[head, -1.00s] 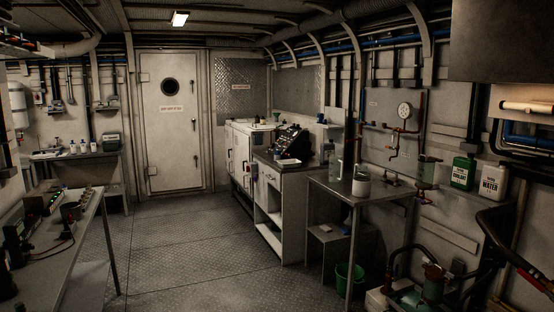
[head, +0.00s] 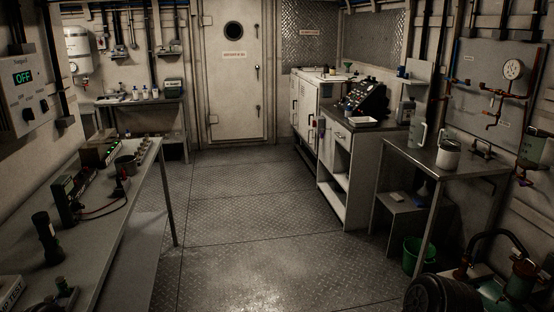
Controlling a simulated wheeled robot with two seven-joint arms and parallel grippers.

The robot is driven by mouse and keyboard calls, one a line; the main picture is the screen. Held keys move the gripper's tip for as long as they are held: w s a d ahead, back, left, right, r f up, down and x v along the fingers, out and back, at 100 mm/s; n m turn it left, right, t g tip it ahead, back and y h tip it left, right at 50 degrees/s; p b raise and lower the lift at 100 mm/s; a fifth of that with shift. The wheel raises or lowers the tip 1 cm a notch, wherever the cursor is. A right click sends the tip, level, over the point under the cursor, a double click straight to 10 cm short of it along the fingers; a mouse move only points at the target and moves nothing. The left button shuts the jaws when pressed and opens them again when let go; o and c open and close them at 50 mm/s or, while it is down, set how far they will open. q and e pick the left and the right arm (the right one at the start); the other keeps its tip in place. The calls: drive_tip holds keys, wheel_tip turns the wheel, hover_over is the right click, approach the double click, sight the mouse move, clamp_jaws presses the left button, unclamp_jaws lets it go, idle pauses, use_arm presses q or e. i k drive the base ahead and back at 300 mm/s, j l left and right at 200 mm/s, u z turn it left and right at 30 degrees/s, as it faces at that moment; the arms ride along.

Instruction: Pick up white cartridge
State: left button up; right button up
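I cannot make out for sure which thing is the white cartridge. A white cylindrical container with a dark band near its top (head: 448,155) stands upright on the small metal table (head: 475,172) at the right. A taller pale container (head: 419,136) stands beside it, to its left. Small white bottles (head: 144,93) stand on the far-left bench (head: 170,103), too small to tell apart. Neither of my grippers is in view.
A long workbench (head: 115,215) with a black flashlight (head: 46,238) and instruments runs along the left. A white cabinet (head: 345,180) and a green bucket (head: 416,255) are at the right. The metal floor (head: 235,220) between is clear up to the door (head: 234,85).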

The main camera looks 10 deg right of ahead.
sight(349, 111)
drive_tip(key=i+z, duration=0.2)
drive_tip(key=i, duration=2.35)
drive_tip(key=i+j+z, duration=0.2)
drive_tip(key=i, duration=0.3)
drive_tip(key=i+z, duration=0.15)
drive_tip(key=i, duration=0.4)
drive_tip(key=i+j+z, duration=0.2)
drive_tip(key=i, duration=0.3)
drive_tip(key=i+j+z, duration=0.2)
drive_tip(key=i+j, duration=0.15)
drive_tip(key=i, duration=0.15)
drive_tip(key=i+j+z, duration=0.2)
drive_tip(key=z, duration=0.15)
drive_tip(key=i+j+z, duration=0.45)
drive_tip(key=z, duration=0.2)
drive_tip(key=i+j+z, duration=0.15)
drive_tip(key=j+z, duration=0.15)
drive_tip(key=j, duration=0.15)
drive_tip(key=i+j+z, duration=0.1)
drive_tip(key=j+z, duration=0.9)
drive_tip(key=j, duration=0.2)
drive_tip(key=j+z, duration=0.25)
drive_tip(key=j, duration=0.4)
